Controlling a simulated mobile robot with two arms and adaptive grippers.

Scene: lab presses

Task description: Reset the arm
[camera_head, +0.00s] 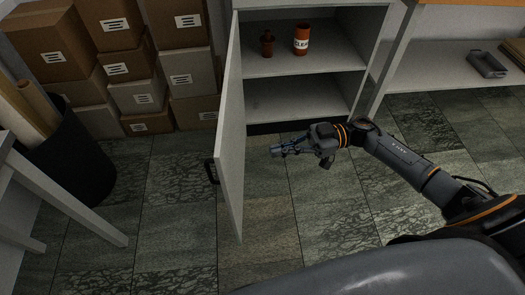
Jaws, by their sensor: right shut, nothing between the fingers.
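My right arm reaches in from the right edge of the head view. Its gripper (277,151) points left, shut and empty, in front of the open cabinet. My left gripper is not in view.
The cabinet (300,87) holds an orange-and-white container (302,40) and a small reddish-brown object (267,44) on its upper shelf. Boxes (185,66) are stacked at the back left. A dark bin (75,155) stands at left. Tiled floor is clear below the gripper.

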